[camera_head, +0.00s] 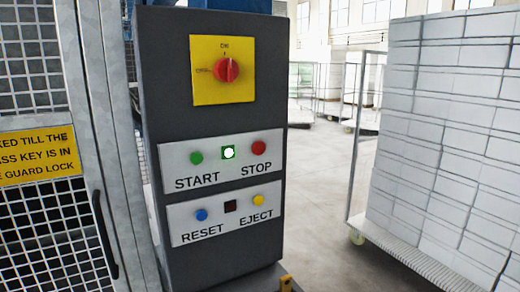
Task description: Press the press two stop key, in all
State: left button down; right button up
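A dark grey control cabinet (215,125) stands in the middle of the view. Its upper white plate (220,179) carries a green START key (196,158), a lit white-green lamp (228,153) and a red STOP key (259,148). A red rotary switch (227,69) on a yellow plate (208,91) is above. No press number is readable. Neither of my grippers is in view.
A metal mesh guard door (88,130) with a black handle (104,235) and a yellow sign (38,155) is at the left. A wheeled cart (425,262) stacked with white blocks (440,120) stands at the right. Bare floor (320,190) lies between cabinet and cart.

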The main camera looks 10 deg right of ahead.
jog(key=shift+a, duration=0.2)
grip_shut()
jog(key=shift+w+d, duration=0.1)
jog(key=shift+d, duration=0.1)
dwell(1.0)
